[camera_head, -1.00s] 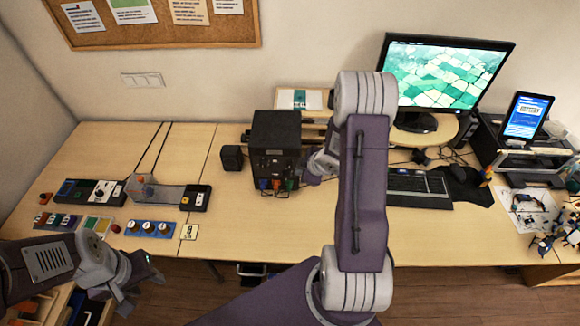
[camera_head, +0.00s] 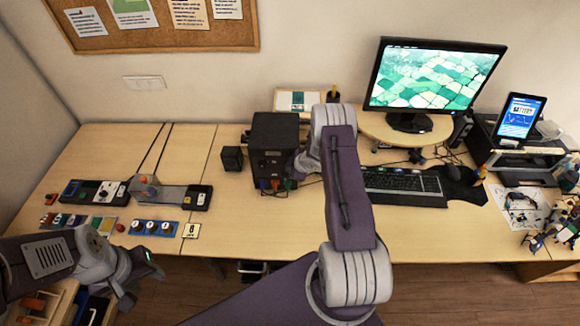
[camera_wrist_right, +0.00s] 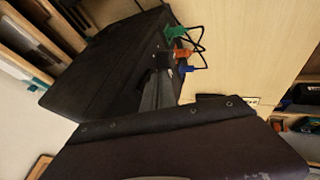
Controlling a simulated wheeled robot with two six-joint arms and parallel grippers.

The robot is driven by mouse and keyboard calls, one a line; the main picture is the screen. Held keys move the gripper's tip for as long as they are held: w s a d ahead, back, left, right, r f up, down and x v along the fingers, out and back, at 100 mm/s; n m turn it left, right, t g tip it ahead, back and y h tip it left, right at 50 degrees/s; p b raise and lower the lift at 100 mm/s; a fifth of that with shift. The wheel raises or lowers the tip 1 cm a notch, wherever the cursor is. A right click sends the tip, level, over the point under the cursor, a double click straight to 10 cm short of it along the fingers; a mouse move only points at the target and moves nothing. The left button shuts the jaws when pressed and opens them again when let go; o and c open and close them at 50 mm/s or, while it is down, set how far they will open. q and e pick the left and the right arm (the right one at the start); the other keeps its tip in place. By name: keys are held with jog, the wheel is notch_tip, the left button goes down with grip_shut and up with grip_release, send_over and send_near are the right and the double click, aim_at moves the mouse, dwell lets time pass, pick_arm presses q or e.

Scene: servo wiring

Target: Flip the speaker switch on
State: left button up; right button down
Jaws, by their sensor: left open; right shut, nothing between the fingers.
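A black box (camera_head: 273,135) with coloured plugs low on its front stands at the back of the desk, left of the monitor. A small black cube (camera_head: 232,158), perhaps a speaker, stands to its left. I cannot make out a speaker switch. My right gripper (camera_head: 297,167) is shut and empty at the box's right front side, partly behind my forearm. The right wrist view shows its grey fingers (camera_wrist_right: 160,90) against the dark box (camera_wrist_right: 105,75), close to the plugs; contact is unclear. My left gripper (camera_head: 140,285) is open and empty at the lower left, off the desk's front edge.
Switch panels (camera_head: 95,192) and a blue knob panel (camera_head: 153,228) lie on the left of the desk. A keyboard (camera_head: 403,185) and monitor (camera_head: 437,75) are right of my right arm. A tablet (camera_head: 520,116) stands far right. The desk's front middle is clear.

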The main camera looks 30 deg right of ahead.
jog(key=shift+w, duration=0.1)
jog(key=shift+w+d+f, duration=0.1)
jog(key=shift+d, duration=0.05)
dwell(0.3)
jog(key=shift+w+r+p, duration=0.1)
jog(key=shift+r+p, duration=0.4)
jog(key=shift+r, duration=0.4)
